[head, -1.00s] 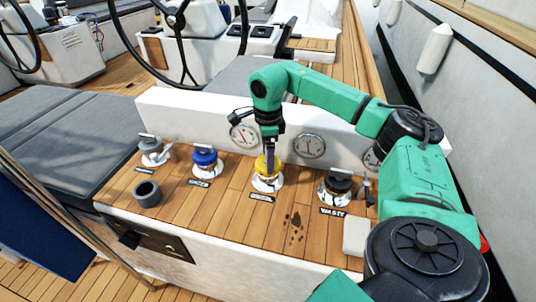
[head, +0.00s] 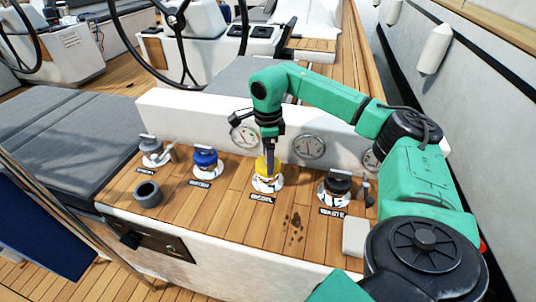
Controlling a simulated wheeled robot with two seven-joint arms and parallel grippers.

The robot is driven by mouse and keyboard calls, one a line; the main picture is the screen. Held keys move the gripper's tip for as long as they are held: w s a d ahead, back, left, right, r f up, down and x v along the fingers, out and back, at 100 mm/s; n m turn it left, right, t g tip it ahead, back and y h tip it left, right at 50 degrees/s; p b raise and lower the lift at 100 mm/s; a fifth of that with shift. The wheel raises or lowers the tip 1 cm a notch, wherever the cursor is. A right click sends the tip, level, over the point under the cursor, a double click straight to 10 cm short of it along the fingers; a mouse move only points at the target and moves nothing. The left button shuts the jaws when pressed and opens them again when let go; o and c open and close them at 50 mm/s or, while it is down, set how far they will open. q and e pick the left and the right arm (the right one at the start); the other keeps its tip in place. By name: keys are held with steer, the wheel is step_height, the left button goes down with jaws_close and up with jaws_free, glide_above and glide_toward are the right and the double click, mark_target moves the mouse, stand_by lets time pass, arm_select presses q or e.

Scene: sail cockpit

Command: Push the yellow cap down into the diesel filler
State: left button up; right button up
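The yellow cap (head: 262,169) sits at the diesel filler (head: 267,184), a round white-metal fitting on the teak deck with a dark label in front. My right gripper (head: 270,168) comes down from above, its fingers at the top of the yellow cap. The fingers hide part of the cap, and I cannot tell whether they are open or shut. How deep the cap sits in the filler is hard to make out. My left gripper is not in view.
A blue-capped filler (head: 205,160) and a grey-capped one (head: 151,147) stand to the left, a black-capped one (head: 338,184) to the right. A grey cup (head: 148,194) and a pale block (head: 356,236) lie on the deck. Gauges (head: 309,146) line the wall behind.

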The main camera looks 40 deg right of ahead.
steer(key=shift+r+p, duration=0.1)
steer(key=shift+p, duration=0.2)
steer(key=shift+f+b, duration=0.4)
steer(key=shift+f, duration=0.25)
steer(key=o, duration=1.3)
steer(key=shift+c, duration=0.2)
step_height(320, 180, up, 11)
steer(key=p, duration=1)
steer(key=shift+r, duration=0.15)
